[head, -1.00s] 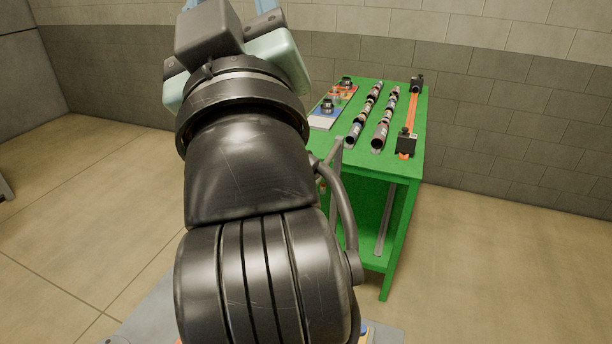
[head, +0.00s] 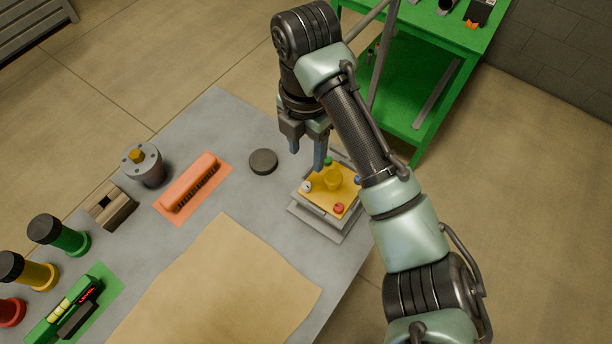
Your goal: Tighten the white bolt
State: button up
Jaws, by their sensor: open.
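The white bolt (head: 307,186) stands at the left corner of a yellow plate (head: 322,199) on a grey base (head: 330,228). Green (head: 328,161), blue (head: 357,180) and red (head: 339,208) bolts are at the plate's other corners, and a yellow knob-like piece (head: 333,180) is in its middle. My gripper (head: 306,159) points down with its fingers apart and nothing visible between them. It appears above the far left side of the plate, a little beyond the white bolt in the picture. Its exact height above the bolt is unclear.
A black disc (head: 263,161) lies left of the base on the grey table (head: 225,130). An orange block (head: 190,182), a grey cylinder (head: 144,165) and coloured-based posts (head: 62,237) stand farther left. A tan sheet (head: 215,290) covers the front. A green table (head: 440,45) is behind.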

aim_at(306, 185)
notch_tip(306, 185, down, 9)
jog(key=b, duration=0.4)
jog(key=shift+f+p, duration=0.4)
jog(key=shift+f, duration=0.6)
grip_shut()
